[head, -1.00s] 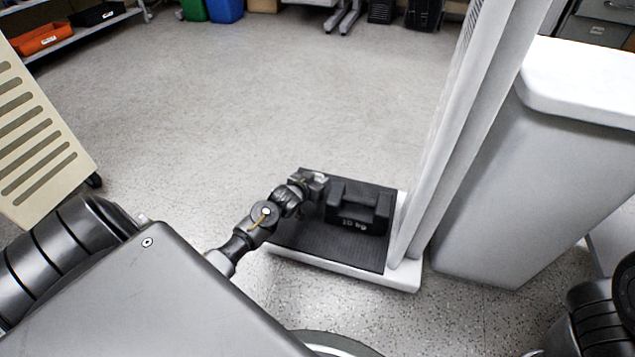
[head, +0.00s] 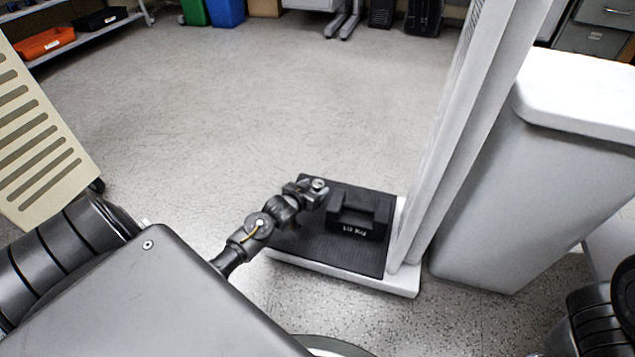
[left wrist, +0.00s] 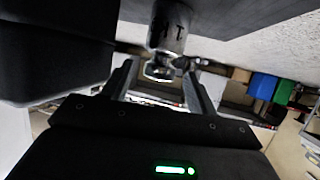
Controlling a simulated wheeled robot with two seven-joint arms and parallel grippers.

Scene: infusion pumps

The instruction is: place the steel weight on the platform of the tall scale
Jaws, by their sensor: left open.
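The tall scale has a white base with a black ribbed platform (head: 318,250) and a tall white column (head: 455,140). The steel weight (head: 318,183) is a small shiny cylinder near the platform's far left corner. In the left wrist view, which is upside down, the steel weight (left wrist: 168,28) appears to stand on the dark platform (left wrist: 235,14). My left gripper (left wrist: 159,70) is open, its fingers on either side of the weight's narrow top end. In the head view my left gripper (head: 308,190) is beside the weight, partly hiding it.
A black 10 kg block (head: 360,213) sits on the platform to the right of my left gripper. A white cabinet (head: 530,170) stands right of the column. A beige slatted panel (head: 40,140) is at the left. The floor (head: 250,100) beyond the scale is clear.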

